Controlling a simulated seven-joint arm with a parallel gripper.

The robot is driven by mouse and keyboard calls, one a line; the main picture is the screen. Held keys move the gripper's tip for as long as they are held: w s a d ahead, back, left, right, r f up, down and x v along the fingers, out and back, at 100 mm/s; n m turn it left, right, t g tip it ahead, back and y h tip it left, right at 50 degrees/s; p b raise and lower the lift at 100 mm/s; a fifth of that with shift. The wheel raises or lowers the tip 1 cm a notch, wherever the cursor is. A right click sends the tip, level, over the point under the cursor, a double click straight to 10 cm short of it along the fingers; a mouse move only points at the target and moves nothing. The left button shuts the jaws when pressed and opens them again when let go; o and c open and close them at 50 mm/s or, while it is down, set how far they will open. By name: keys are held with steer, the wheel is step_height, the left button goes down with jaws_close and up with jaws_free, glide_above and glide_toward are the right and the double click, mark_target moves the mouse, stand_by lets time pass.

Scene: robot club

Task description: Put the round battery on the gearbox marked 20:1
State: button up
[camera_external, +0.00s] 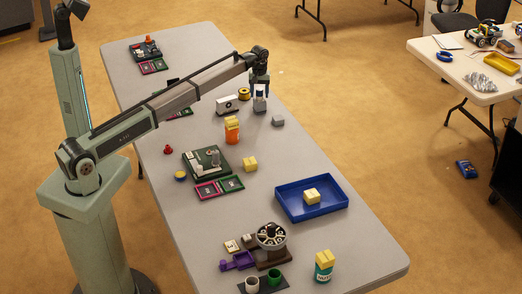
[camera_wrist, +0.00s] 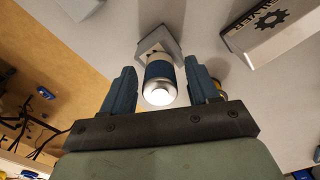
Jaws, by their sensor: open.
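A round battery (camera_wrist: 159,80), a cylinder with a bright silver end and a blue band, is between the spread fingers of my gripper (camera_wrist: 162,88). A small grey block (camera_wrist: 152,42) with a pale face is right behind the battery in the wrist view; the battery seems to stand on it, but its lower end is hidden. In the external view my gripper (camera_external: 260,80) points down just above this grey block (camera_external: 260,105). My gripper is open, with a finger on each side of the battery. A second grey block (camera_external: 278,121) lies nearby. I cannot read a 20:1 mark.
A white box with a gear print (camera_wrist: 270,25) stands close by, with a yellow spool (camera_external: 244,94) behind. An orange jar (camera_external: 232,130) with a yellow block on top stands nearer. A blue tray (camera_external: 290,210) holds a yellow block. The table's right edge is close to the gripper.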

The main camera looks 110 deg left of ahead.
mark_target(260, 89)
step_height(260, 89, up, 12)
steer(key=shift+f, duration=0.25)
stand_by(0.4)
